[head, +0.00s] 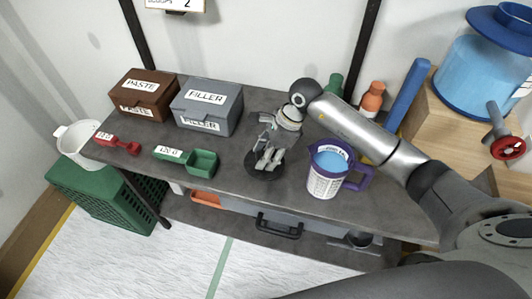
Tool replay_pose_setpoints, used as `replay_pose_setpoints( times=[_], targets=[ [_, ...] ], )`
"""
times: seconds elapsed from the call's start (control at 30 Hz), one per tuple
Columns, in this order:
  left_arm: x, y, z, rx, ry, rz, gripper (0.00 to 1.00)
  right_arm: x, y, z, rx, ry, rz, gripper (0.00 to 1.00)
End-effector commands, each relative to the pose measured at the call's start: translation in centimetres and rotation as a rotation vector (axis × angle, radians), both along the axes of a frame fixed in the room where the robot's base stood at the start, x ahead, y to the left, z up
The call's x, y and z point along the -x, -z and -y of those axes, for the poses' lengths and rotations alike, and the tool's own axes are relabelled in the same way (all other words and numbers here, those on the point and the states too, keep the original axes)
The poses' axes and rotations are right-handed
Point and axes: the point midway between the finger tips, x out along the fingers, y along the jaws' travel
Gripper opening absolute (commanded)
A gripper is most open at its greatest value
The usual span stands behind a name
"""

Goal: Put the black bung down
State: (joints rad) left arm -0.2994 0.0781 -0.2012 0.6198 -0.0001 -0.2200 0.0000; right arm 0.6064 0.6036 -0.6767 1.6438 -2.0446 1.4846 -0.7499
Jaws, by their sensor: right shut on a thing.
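The black bung (258,175) is a flat dark disc near the middle of the grey worktop (225,150). My right gripper (268,157) comes down over it from the arm at the right, and its fingers are shut on the bung, covering part of its top. The bung looks level and close to the worktop; I cannot tell whether it touches the surface. My left gripper is not in view.
A green scoop (203,163) lies left of the bung, and a purple-rimmed measuring jug (325,180) of blue liquid stands to its right. Brown paste (140,90) and grey filler (225,100) boxes stand behind. A red scoop (118,143) lies far left. Bare worktop shows in front of the filler box.

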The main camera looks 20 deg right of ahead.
Motion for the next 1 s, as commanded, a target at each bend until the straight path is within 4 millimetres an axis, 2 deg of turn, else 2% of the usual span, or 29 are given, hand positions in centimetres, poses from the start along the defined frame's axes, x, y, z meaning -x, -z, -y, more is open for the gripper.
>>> replay_pose_setpoints(
  times=[0.07,0.1,0.27,0.57,0.7,0.87,1.0],
  targets=[
    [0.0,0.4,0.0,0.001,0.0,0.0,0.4,0.0,0.3,0.0,0.0,-0.001,0.001,0.12],
    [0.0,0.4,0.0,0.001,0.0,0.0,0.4,0.0,0.4,0.0,0.0,0.0,0.0,0.42],
    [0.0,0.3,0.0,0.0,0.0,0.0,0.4,0.0,0.2,0.0,0.0,0.0,-0.001,0.62],
    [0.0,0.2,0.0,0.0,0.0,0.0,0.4,0.0,0.2,0.0,0.0,0.0,-0.001,0.62],
    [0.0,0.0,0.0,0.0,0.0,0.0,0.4,0.0,-0.4,0.2,0.0,0.0,0.002,0.62],
    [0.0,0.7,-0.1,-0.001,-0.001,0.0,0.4,0.1,-3.0,1.4,0.001,0.0,0.006,0.62],
    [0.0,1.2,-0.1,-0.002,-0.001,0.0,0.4,0.4,-6.0,2.6,0.003,0.0,0.006,0.62]
  ],
)
